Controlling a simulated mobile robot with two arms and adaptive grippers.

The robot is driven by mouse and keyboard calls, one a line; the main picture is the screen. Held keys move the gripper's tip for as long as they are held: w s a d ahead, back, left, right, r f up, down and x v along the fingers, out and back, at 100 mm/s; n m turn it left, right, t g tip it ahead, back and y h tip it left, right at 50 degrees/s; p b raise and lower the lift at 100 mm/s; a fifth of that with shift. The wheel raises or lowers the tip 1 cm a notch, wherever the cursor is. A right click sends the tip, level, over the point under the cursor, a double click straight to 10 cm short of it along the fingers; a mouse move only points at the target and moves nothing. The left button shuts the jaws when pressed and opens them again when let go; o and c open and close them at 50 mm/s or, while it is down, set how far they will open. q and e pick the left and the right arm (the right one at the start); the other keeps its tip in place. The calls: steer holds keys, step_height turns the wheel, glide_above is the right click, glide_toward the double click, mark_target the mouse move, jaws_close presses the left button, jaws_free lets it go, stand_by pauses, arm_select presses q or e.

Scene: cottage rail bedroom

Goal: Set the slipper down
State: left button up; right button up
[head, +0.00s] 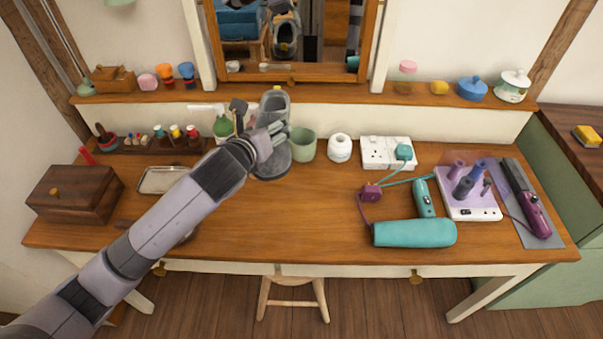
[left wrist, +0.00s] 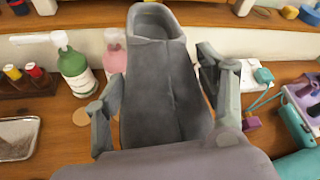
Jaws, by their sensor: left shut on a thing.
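The grey slipper (head: 272,103) is in my left gripper (head: 268,142) over the back middle of the wooden dressing table (head: 300,215). In the left wrist view the slipper (left wrist: 165,90) fills the middle, between the two fingers of the gripper (left wrist: 165,105), its opening at the far end. In the head view its opening is at the top, and its lower part shows below the fingers. The gripper is shut on it. I cannot tell whether the slipper touches the table. My right gripper is not in view.
A green cup (head: 302,143) stands close to the right of the slipper, with a white jar (head: 339,148) beyond. A green bottle (head: 222,127) is at left. A teal hair dryer (head: 414,232) lies front right. The table's front middle is clear.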

arm_select(q)
steer(key=shift+s+f, duration=0.15)
steer(key=shift+f, duration=0.2)
steer(key=f, duration=0.6)
steer(key=f+b, duration=0.1)
steer(key=f, duration=1.1)
steer(key=shift+s+a+f+b, duration=0.1)
steer(key=shift+s+f+b, duration=0.2)
steer(key=shift+b, duration=0.05)
steer(key=o, duration=1.2)
steer(key=shift+s, duration=0.1)
